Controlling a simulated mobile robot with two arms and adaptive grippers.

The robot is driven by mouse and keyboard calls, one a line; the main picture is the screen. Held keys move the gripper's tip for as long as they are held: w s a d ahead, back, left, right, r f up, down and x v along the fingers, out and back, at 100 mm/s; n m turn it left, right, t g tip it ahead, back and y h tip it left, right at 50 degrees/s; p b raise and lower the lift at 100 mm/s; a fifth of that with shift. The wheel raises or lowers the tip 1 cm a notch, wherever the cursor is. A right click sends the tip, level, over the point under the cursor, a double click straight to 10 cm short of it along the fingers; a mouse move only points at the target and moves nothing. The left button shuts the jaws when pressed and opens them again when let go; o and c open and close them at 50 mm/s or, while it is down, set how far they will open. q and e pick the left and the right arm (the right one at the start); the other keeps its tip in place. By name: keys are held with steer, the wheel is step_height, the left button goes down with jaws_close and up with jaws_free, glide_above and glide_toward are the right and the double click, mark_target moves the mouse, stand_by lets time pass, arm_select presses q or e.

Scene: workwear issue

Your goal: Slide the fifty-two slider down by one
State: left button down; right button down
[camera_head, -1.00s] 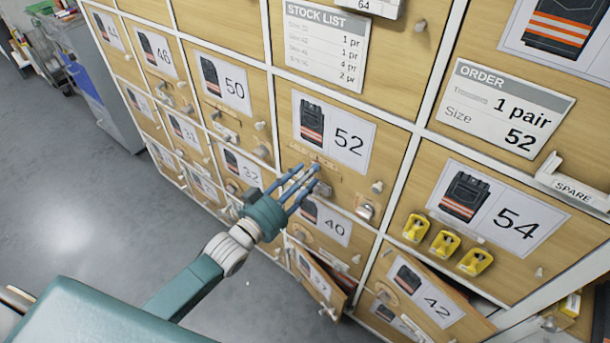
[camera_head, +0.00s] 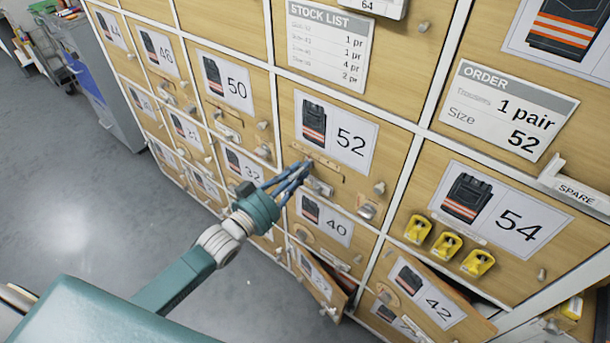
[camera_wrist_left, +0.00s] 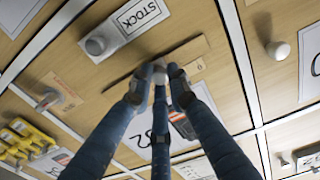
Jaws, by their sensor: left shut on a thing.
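The door marked 52 (camera_head: 335,139) is closed and has a picture of dark trousers with orange stripes. Under its picture is a narrow wooden slider strip (camera_head: 321,160), which also shows in the wrist view (camera_wrist_left: 190,53). My left gripper (camera_head: 306,166) has its fingers drawn together at the left part of this strip. In the wrist view the left gripper (camera_wrist_left: 160,80) is shut on a small grey slider knob (camera_wrist_left: 159,72), mostly hidden by the fingertips. Any marks on the strip are too small to read. My right gripper is not in view.
Doors 42 (camera_head: 438,305) and one lower left (camera_head: 315,274) stand ajar.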

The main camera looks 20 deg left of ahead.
arm_select(q)
steer(key=c, duration=1.6)
jaws_free()
steer(key=shift+d+r, duration=0.1)
steer(key=shift+r, duration=0.1)
steer(key=shift+c, duration=0.2)
steer(key=shift+s+f, duration=0.1)
steer(key=v, duration=1.2)
